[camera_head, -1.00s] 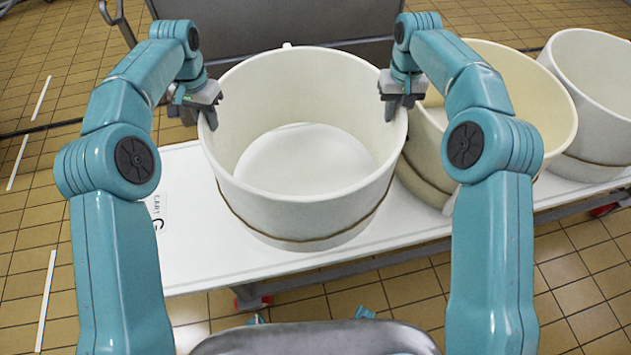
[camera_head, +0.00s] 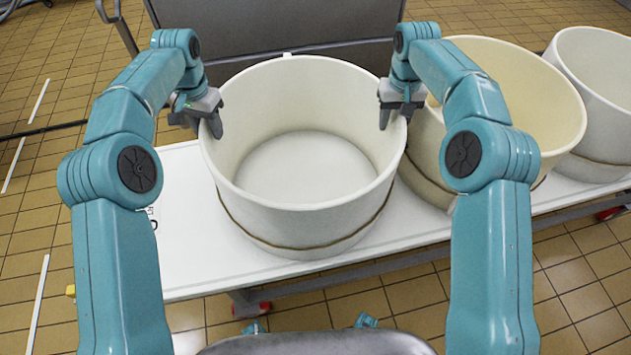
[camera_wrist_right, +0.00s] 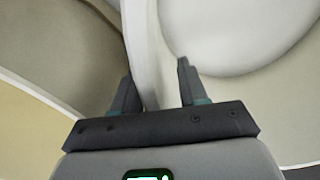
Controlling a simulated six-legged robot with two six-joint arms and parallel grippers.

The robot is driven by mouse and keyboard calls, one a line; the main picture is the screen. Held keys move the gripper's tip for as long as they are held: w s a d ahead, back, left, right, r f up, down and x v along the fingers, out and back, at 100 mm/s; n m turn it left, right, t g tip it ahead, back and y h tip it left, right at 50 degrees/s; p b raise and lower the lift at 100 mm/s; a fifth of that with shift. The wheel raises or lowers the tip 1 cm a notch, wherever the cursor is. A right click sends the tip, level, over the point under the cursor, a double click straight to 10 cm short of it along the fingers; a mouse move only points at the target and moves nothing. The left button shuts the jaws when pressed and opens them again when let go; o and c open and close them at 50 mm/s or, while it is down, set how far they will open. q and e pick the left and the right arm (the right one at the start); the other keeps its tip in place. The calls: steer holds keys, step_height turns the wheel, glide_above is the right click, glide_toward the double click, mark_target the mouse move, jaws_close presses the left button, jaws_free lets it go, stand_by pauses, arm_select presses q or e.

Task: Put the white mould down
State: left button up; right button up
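The white mould (camera_head: 305,225) is a large round tub with a dark line low on its wall, and appears to stand upright on the white cart top (camera_head: 180,255). My left gripper (camera_head: 203,122) straddles the left side of its rim, with one finger inside. My right gripper (camera_head: 398,115) straddles the right side of its rim. In the right wrist view, the mould's wall (camera_wrist_right: 147,55) runs between the spread fingers of my right gripper (camera_wrist_right: 157,85), with a gap to the inner finger. Both grippers look open; the left one's outer finger is partly hidden.
A cream mould (camera_head: 520,95) stands close against the right of the white mould, and another white mould (camera_head: 600,80) stands beyond it. A grey metal panel (camera_head: 270,30) rises behind.

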arm_select(q)
step_height(320, 180, up, 7)
steer(key=shift+r, duration=0.2)
arm_select(e)
steer(key=shift+r, duration=0.1)
step_height(320, 180, up, 7)
steer(key=shift+r, duration=0.15)
stand_by(0.3)
stand_by(0.3)
arm_select(q)
steer(key=shift+s, duration=0.2)
arm_select(e)
steer(key=shift+s, duration=0.1)
